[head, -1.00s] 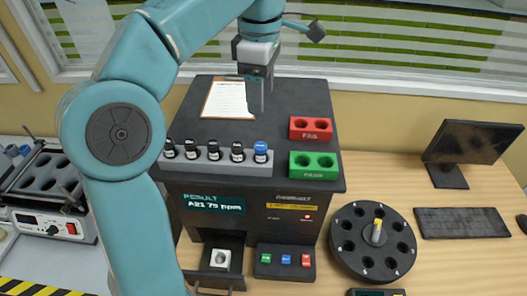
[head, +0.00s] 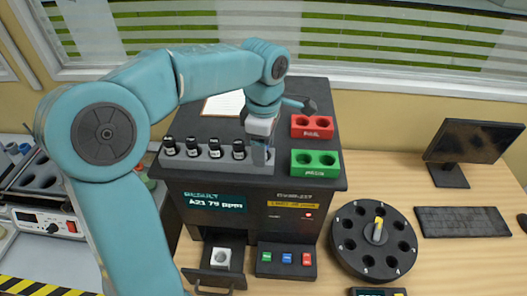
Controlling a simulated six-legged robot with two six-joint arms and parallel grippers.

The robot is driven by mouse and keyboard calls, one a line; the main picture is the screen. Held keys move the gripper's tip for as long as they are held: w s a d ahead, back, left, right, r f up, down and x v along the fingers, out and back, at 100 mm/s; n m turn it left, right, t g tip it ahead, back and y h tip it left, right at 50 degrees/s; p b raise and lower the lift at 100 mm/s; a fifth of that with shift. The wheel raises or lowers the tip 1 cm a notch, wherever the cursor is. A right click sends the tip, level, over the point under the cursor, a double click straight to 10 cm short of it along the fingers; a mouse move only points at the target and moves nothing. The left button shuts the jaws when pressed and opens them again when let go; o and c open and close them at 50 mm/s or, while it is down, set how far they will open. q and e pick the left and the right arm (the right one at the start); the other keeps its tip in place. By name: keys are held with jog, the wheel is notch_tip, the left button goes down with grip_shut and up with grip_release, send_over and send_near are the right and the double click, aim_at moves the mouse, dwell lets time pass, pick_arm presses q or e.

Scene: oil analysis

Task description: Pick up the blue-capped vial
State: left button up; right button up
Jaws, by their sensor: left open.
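The blue-capped vial stood at the right end of the grey vial rack; in the head view it is now hidden behind my left gripper (head: 262,152). The gripper points down over that end of the rack and is open, its fingers at the vial's place. I cannot tell how the fingers sit around the vial. Several black-capped vials (head: 192,147) stand in a row along the grey rack (head: 208,165) on top of the dark analyser (head: 312,187). My right gripper is not in view.
A red FAIL block (head: 311,126) and a green PASS block (head: 315,162) stand just right of the rack. A clipboard (head: 222,104) lies behind it. Below are an open drawer (head: 207,277) and a round carousel (head: 345,250). A monitor (head: 470,148) stands far right.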

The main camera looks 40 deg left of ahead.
pick_arm(q)
jog(key=shift+s+a, duration=0.15)
jog(key=shift+s, duration=0.1)
jog(key=c, duration=0.5)
jog(key=shift+w, duration=0.2)
grip_shut()
jog(key=shift+s, duration=0.1)
jog(key=shift+r, duration=0.1)
